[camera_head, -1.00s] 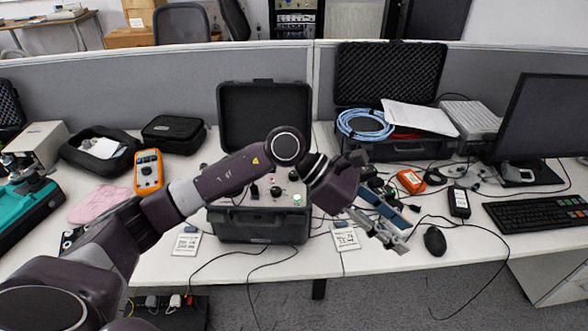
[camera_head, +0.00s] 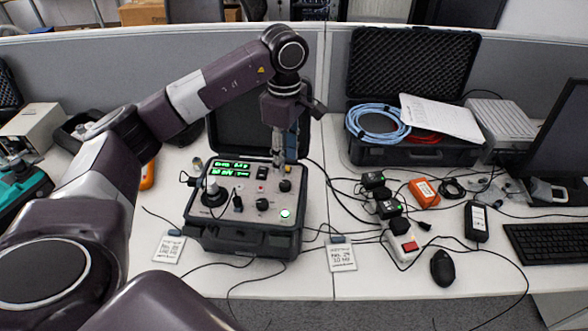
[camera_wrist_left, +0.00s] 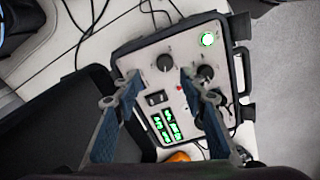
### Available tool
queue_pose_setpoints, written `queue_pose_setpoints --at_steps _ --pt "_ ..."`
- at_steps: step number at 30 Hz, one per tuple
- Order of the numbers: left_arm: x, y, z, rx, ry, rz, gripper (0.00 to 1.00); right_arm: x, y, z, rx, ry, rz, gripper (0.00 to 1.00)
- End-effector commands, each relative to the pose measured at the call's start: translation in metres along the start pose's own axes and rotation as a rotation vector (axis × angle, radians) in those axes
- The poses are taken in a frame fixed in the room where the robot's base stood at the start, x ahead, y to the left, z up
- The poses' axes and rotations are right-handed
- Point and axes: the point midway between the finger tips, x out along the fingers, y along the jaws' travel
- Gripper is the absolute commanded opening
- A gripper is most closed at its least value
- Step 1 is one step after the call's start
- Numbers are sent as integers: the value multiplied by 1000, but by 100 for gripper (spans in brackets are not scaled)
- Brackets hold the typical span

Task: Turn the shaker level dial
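The shaker unit (camera_head: 240,238) is an open black case with a grey panel. One black dial (camera_head: 285,185) is near the panel's right edge and also shows in the left wrist view (camera_wrist_left: 165,62). A second black dial (camera_head: 262,204) is nearer the front and also shows there (camera_wrist_left: 205,72). I cannot read which is the shaker level dial. My left gripper (camera_head: 281,163) points down just above the first dial. In the left wrist view its blue-grey fingers (camera_wrist_left: 161,77) are apart, with the first dial appearing between their tips; contact is not clear. My right gripper is not in view.
The panel also has green displays (camera_head: 232,168), a lit green button (camera_head: 285,213) and a raised cylindrical mount (camera_head: 213,194). Labelled cards (camera_head: 341,257) lie in front. Cables, black adapters (camera_head: 388,207) and a mouse (camera_head: 443,268) are to the right.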

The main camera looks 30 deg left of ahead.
Motion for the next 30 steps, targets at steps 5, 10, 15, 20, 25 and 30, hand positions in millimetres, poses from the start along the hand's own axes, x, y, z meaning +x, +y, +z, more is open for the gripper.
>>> queue_pose_setpoints --at_steps 5,10,15,20,25,30 --pt "27 -2 0 1 1 -6 39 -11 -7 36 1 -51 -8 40" --pt "53 -2 1 0 -1 -5 39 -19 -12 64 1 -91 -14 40" --pt "68 -1 1 1 -2 -1 39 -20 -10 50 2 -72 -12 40" --pt "72 -1 1 1 -2 0 39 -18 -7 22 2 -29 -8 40" --pt "72 -1 1 1 -3 0 35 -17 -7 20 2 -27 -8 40" --pt "71 -1 1 1 -3 0 17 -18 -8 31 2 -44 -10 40"
